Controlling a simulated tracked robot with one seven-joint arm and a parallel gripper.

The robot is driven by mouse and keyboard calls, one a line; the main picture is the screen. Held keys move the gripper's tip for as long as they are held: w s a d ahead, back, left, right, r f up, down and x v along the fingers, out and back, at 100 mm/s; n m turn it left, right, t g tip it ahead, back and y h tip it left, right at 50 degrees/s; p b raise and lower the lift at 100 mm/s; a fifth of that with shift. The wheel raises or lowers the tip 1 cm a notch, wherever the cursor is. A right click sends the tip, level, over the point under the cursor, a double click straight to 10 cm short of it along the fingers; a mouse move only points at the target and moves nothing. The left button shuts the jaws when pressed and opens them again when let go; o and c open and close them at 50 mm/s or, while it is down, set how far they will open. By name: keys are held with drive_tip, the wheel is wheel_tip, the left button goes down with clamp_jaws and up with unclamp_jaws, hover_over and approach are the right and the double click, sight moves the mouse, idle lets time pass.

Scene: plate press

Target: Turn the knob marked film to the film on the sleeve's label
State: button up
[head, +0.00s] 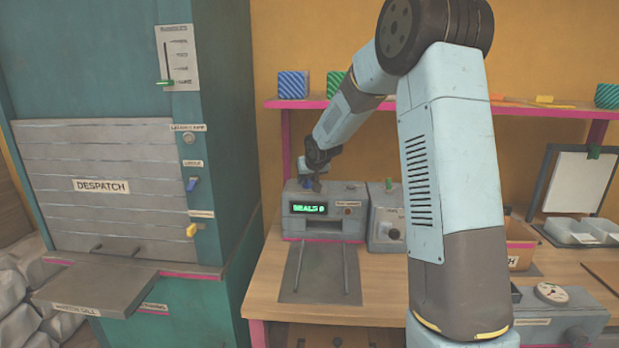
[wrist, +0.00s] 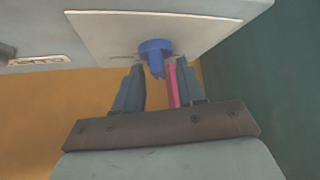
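A blue knob (wrist: 155,50) stands on a pale plate in the wrist view; the marks around it are too small to read. My gripper (wrist: 157,66) is open, one finger on each side of the knob, and its tips reach near the plate. I cannot tell whether either finger touches the knob. In the head view my gripper (head: 315,185) points down onto the top of a grey sealing machine (head: 297,224), whose green display seems to read SEALS 0. A bit of blue knob (head: 307,184) shows beside the fingers. I cannot make out a sleeve or its label.
A second grey unit (head: 385,230) with a green-topped lever stands close at the machine's right. A teal DESPATCH cabinet (head: 228,220) rises at the left. A pink-edged shelf (head: 330,104) with patterned boxes runs behind.

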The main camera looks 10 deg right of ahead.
drive_tip(key=shift+c, duration=0.2)
drive_tip(key=c, duration=0.6)
drive_tip(key=shift+d, duration=0.45)
drive_tip(key=shift+c, duration=0.3)
drive_tip(key=shift+a, duration=0.4)
drive_tip(key=shift+s+f, duration=0.1)
drive_tip(key=shift+f, duration=0.1)
drive_tip(key=shift+n+y, duration=0.8)
drive_tip(key=shift+n, duration=0.2)
drive_tip(key=shift+n+g+y, duration=0.9)
drive_tip(key=shift+n+y, duration=0.5)
drive_tip(key=shift+n, duration=0.5)
